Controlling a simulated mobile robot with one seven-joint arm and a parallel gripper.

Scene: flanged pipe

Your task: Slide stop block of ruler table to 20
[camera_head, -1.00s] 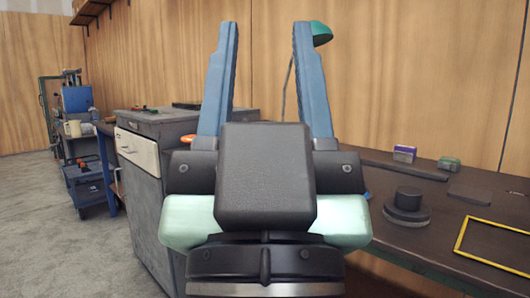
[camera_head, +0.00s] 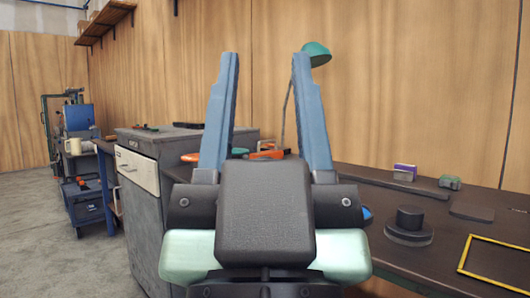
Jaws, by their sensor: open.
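My gripper (camera_head: 265,58) is in the middle of the view, its two blue fingers pointing up and wide apart, with nothing between them. It hides part of the dark workbench (camera_head: 385,262) behind it. A long dark strip (camera_head: 385,182) lies along the back of the bench, to the right of my gripper; I cannot tell whether it is the ruler table. I cannot make out a stop block or any ruler marks.
A grey cabinet (camera_head: 140,215) stands left. A green lamp (camera_head: 316,52) and orange items (camera_head: 268,152) are behind my gripper.

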